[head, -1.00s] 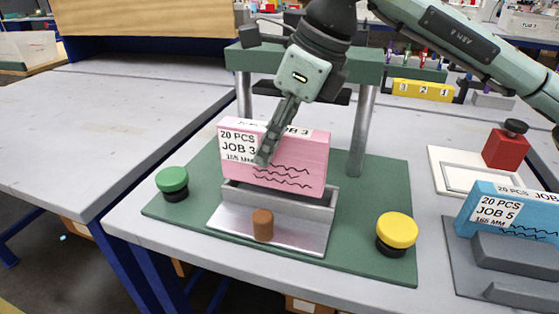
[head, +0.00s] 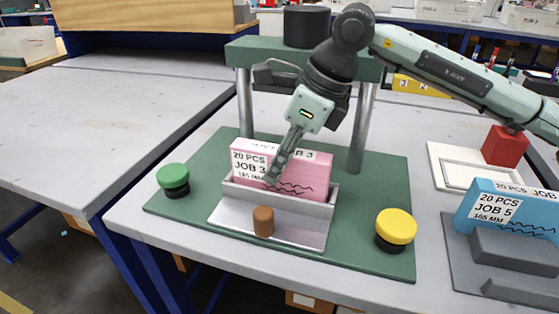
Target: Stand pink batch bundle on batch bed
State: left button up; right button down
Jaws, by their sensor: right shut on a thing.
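The pink batch bundle (head: 312,177), labelled JOB 3, stands upright in the grey metal batch bed (head: 282,211). The bed's front wall hides its lower part. My right gripper (head: 275,172) comes down from above and is shut on the bundle, with one finger across its front face. The other finger is hidden behind the bundle. Whether the bundle touches the bed's floor cannot be seen. My left gripper is not in view.
The bed sits on a green plate (head: 370,185) with two posts and a green crossbeam above. A green button (head: 173,177), a yellow button (head: 396,228) and a brown peg (head: 263,221) stand around it. A blue JOB 5 bundle (head: 505,208) is at right.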

jog(key=c, duration=1.3)
grip_release()
jog(key=shift+c, duration=0.2)
jog(key=shift+o, duration=0.7)
jog(key=shift+r, duration=0.15)
jog(key=shift+d+r, duration=0.1)
jog(key=shift+r, duration=0.2)
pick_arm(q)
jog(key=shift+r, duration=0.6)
pick_arm(e)
jog(key=v, duration=1.1)
jog(key=shift+s+d+r, duration=0.1)
jog(key=shift+r, duration=0.1)
